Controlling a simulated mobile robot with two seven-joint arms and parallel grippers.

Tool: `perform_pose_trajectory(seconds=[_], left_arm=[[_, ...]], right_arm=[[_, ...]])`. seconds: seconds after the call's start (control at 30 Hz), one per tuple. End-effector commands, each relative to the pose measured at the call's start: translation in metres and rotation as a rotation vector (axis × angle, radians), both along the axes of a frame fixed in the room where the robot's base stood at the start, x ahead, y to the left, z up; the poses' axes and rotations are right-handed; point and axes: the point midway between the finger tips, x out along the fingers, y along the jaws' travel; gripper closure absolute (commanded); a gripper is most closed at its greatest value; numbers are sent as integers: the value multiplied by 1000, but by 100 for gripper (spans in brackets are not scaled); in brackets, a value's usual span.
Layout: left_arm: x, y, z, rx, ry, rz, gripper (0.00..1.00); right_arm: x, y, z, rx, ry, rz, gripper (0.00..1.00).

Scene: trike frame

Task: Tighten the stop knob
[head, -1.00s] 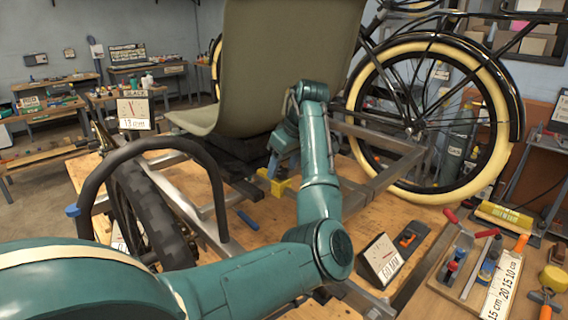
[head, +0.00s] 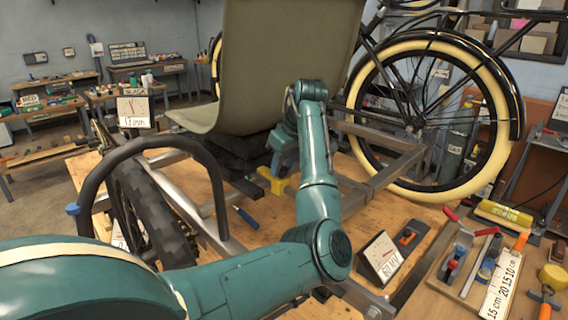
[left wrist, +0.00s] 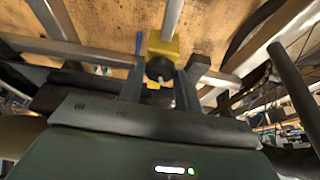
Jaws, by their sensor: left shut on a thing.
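In the left wrist view a black stop knob (left wrist: 160,68) with a small pale mark sits at the near end of a yellow clamp block (left wrist: 164,47). The block is on a metal bar. My left gripper (left wrist: 160,83) has its two blue-grey fingers on either side of the knob and is shut on it. In the head view the yellow block (head: 277,182) shows below the seat (head: 283,62), and my left gripper (head: 284,158) reaches down to it. The knob is hidden there by the gripper and arm. My right gripper is out of view.
The trike frame's grey tubes (head: 385,174) surround the block. A black hoop (head: 215,172) and a tyre (head: 150,215) stand at left. A blue-handled tool (head: 245,217), a 60 mm gauge (head: 380,258) and a tool tray (head: 440,287) lie on the wooden bench.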

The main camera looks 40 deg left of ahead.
Motion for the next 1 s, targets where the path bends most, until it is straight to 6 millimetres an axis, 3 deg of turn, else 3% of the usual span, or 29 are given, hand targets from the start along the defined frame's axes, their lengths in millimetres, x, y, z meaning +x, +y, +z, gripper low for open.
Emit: perform_pose_trajectory(seconds=[0.3,0.6,0.63,0.87,1.0], left_arm=[[-2,0,0,1,-1,-225,89],[-2,0,0,1,-1,-233,89],[-2,0,0,1,-1,-233,64],[-2,0,0,1,-1,-232,45],[-2,0,0,1,-1,-232,45]], right_arm=[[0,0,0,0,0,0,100],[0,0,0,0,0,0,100],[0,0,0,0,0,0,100],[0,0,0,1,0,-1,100],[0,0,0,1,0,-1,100]])
